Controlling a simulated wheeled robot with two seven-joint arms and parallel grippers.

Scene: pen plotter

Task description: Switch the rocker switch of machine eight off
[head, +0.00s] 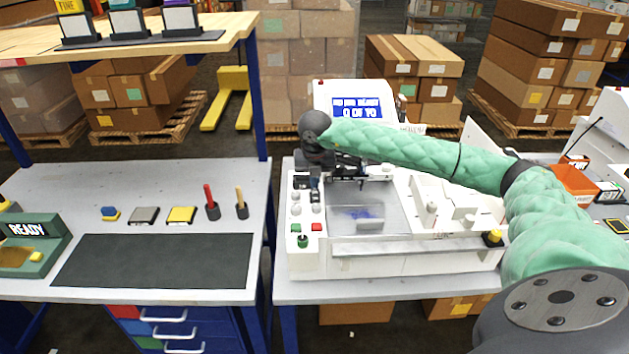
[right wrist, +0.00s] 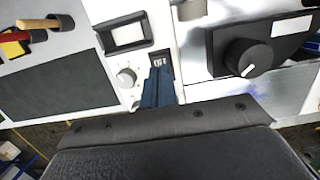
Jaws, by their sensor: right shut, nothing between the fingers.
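The white pen plotter (head: 400,262) stands on the middle table, with a blue-lit screen (head: 357,107) at its back. A small dark rocker switch (right wrist: 160,58) sits on its left panel in the right wrist view. My right gripper (right wrist: 158,74) is shut and empty, its dark blue fingertips right at the switch's lower edge. I cannot tell whether they touch it. The fingers hide part of the switch, so its position is unclear. In the head view my right gripper (head: 315,188) reaches down over the left panel. No machine number is readable. My left gripper is not in view.
A pale knob (right wrist: 127,77) and a framed window (right wrist: 125,36) lie left of the fingers. A large black dial (right wrist: 245,58) is to the right. Green (head: 295,227) and red (head: 317,227) buttons sit at the panel's front.

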